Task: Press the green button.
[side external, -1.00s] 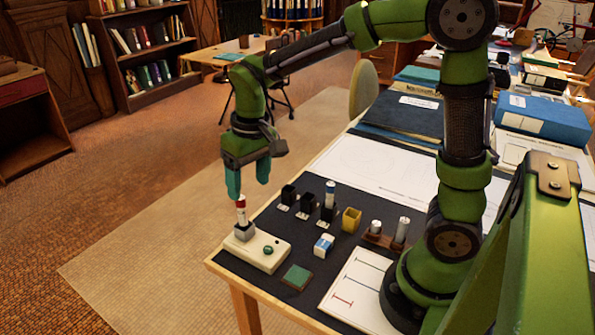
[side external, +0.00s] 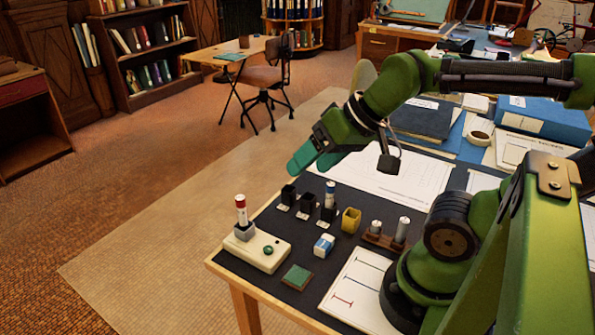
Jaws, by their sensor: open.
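A small green button (side external: 268,250) sits on top of a cream box (side external: 258,258) at the front left corner of the table. A grey socket (side external: 244,231) on the same box holds an upright white cylinder with a red band (side external: 241,210). My gripper (side external: 296,168) is open and empty. It is tilted, with its teal fingers pointing to the lower left, above the back left part of the table and well away from the button. Nothing hides the button.
Black holders (side external: 307,203) stand behind the box, one with a white and blue cylinder (side external: 330,193). A yellow cup (side external: 350,219), a blue and white block (side external: 324,245), a wooden rack (side external: 384,240) with cylinders, and a flat green square (side external: 297,277) are nearby. Blue binders lie farther back.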

